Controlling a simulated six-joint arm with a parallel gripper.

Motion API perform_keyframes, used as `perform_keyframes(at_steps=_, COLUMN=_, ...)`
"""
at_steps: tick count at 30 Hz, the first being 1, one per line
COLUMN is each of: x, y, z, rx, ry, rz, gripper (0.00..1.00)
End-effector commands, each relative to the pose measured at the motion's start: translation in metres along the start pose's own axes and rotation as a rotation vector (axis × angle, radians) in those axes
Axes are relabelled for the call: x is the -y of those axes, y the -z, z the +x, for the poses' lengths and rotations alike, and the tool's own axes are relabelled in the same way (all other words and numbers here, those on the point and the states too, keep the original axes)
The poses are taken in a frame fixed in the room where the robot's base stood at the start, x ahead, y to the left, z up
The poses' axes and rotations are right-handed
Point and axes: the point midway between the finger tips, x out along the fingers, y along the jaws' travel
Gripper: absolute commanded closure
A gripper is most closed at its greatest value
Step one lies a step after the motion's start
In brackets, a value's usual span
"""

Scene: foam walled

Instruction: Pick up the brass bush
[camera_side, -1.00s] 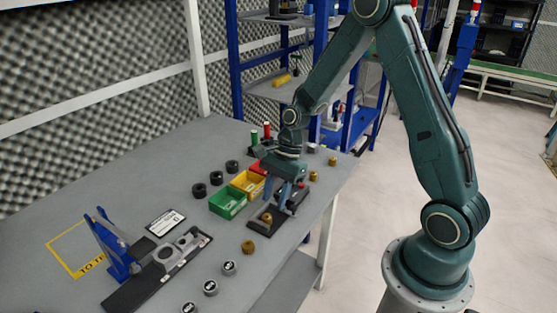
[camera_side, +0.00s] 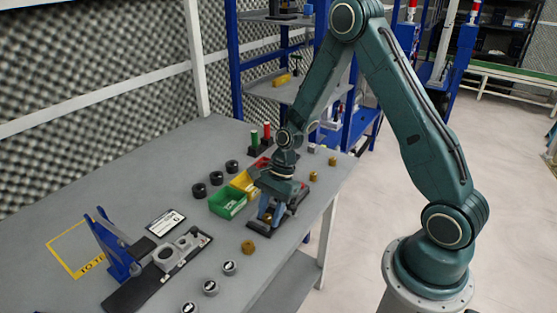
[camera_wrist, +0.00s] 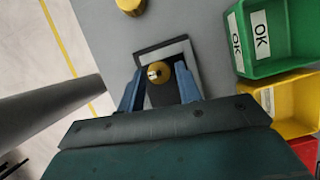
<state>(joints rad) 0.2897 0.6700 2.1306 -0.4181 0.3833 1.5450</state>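A small brass bush (camera_wrist: 158,72) with a bright centre sits in a dark square recess with a grey frame (camera_wrist: 150,47), seen in the wrist view. My gripper (camera_wrist: 158,84) is open, its two blue fingers on either side of the bush with visible gaps. In the side view my gripper (camera_side: 268,213) is low over the dark fixture plate (camera_side: 285,220), and its fingers largely hide the bush. Another brass piece (camera_side: 248,247) lies on the table in front of the fixture; a brass piece (camera_wrist: 130,5) shows at the wrist view's top edge.
Green (camera_side: 228,203), yellow (camera_side: 240,182) and red bins stand close to the left of my gripper. Black rings (camera_side: 200,190) lie beyond them. Grey capped parts (camera_side: 229,267) and a blue clamp fixture (camera_side: 115,250) are at the front left. Further brass pieces (camera_side: 313,176) lie near the table's right edge.

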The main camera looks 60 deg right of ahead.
Motion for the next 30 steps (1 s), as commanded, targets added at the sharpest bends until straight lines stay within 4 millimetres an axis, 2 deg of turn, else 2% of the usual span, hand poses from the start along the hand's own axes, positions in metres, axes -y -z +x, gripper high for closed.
perform_keyframes(at_steps=9, x=0.0000, y=0.0000, z=-0.0003, rx=0.000, ry=0.000, rz=0.000, gripper=0.68)
perform_keyframes(at_steps=14, x=0.0000, y=-0.0001, z=-0.0003, rx=0.000, ry=0.000, rz=0.000, gripper=0.99)
perform_keyframes(at_steps=25, x=0.0002, y=-0.0007, z=-0.0017, rx=0.000, ry=0.000, rz=0.000, gripper=1.00)
perform_keyframes(at_steps=30, x=0.0008, y=-0.0033, z=-0.0084, rx=0.000, ry=0.003, rz=-0.001, gripper=1.00)
